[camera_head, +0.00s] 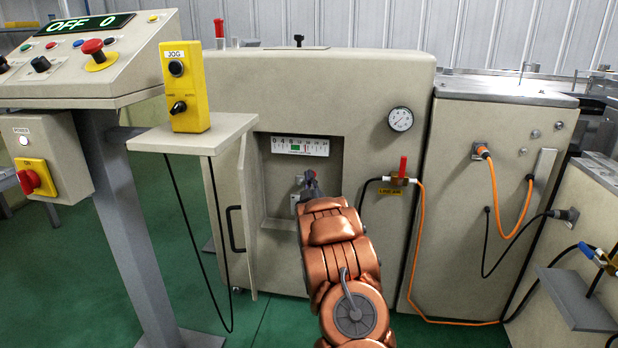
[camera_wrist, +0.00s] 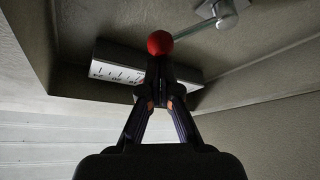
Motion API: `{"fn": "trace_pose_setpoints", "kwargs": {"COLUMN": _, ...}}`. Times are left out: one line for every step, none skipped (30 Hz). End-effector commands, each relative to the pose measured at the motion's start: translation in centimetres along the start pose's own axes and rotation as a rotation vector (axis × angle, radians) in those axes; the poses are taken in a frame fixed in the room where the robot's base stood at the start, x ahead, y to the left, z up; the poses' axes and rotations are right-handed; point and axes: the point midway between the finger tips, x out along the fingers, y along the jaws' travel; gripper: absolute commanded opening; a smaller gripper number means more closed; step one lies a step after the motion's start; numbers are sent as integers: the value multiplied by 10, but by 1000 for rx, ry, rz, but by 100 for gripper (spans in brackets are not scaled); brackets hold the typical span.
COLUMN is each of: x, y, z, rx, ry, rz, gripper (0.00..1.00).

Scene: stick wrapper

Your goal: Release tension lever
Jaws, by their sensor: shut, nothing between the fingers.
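In the wrist view a lever shows as a thin pale metal rod (camera_wrist: 195,30) running from a round pivot at the top right to a red ball knob (camera_wrist: 159,42). My gripper (camera_wrist: 160,75) is shut and empty. Its fingertips are right at the knob in the picture; I cannot tell whether they touch it. In the head view my gripper (camera_head: 311,184) reaches into the open recess of the beige cabinet, below a white scale plate (camera_head: 300,146) with a green mark.
The cabinet door (camera_head: 248,215) stands open left of my arm. A red-handled valve (camera_head: 402,172) with an orange hose and a pressure gauge (camera_head: 400,119) are on the right. A yellow JOG box (camera_head: 186,88) stands on a shelf at left. The control panel display reads OFF 0.

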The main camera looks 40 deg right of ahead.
Motion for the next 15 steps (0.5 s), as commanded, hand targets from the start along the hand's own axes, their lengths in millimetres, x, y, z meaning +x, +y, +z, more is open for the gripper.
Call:
{"fn": "trace_pose_setpoints", "kwargs": {"x": 0, "y": 0, "z": 0, "rx": 0, "ry": 0, "rz": 0, "gripper": 0}}
{"fn": "trace_pose_setpoints", "kwargs": {"x": 0, "y": 0, "z": 0, "rx": 0, "ry": 0, "rz": -1, "gripper": 0}}
{"fn": "trace_pose_setpoints", "kwargs": {"x": 0, "y": 0, "z": 0, "rx": 0, "ry": 0, "rz": -1, "gripper": 0}}
{"fn": "trace_pose_setpoints", "kwargs": {"x": 0, "y": -1, "z": 0, "rx": 0, "ry": 0, "rz": -1, "gripper": 0}}
{"fn": "trace_pose_setpoints", "kwargs": {"x": 0, "y": -1, "z": -1, "rx": 0, "ry": 1, "rz": -1, "gripper": 0}}
{"fn": "trace_pose_setpoints", "kwargs": {"x": 0, "y": -1, "z": -2, "rx": 0, "ry": 1, "rz": -2, "gripper": 0}}
{"fn": "trace_pose_setpoints", "kwargs": {"x": 0, "y": -1, "z": -3, "rx": 0, "ry": 1, "rz": -2, "gripper": 0}}
{"fn": "trace_pose_setpoints", "kwargs": {"x": -1, "y": -1, "z": -4, "rx": 0, "ry": 1, "rz": -2, "gripper": 0}}
{"fn": "trace_pose_setpoints", "kwargs": {"x": -1, "y": -1, "z": -7, "rx": 0, "ry": 0, "rz": -2, "gripper": 0}}
{"fn": "trace_pose_setpoints", "kwargs": {"x": -2, "y": -1, "z": -10, "rx": 0, "ry": 0, "rz": -2, "gripper": 0}}
{"fn": "trace_pose_setpoints", "kwargs": {"x": -3, "y": -1, "z": -12, "rx": -1, "ry": 0, "rz": -2, "gripper": 0}}
{"fn": "trace_pose_setpoints", "kwargs": {"x": -4, "y": -1, "z": -17, "rx": -1, "ry": 1, "rz": -2, "gripper": 0}}
{"fn": "trace_pose_setpoints", "kwargs": {"x": -4, "y": -1, "z": -22, "rx": 0, "ry": 2, "rz": -1, "gripper": 0}}
{"fn": "trace_pose_setpoints", "kwargs": {"x": -5, "y": -1, "z": -27, "rx": 0, "ry": 3, "rz": -1, "gripper": 0}}
{"fn": "trace_pose_setpoints", "kwargs": {"x": -6, "y": 0, "z": -34, "rx": 0, "ry": 4, "rz": 0, "gripper": 0}}
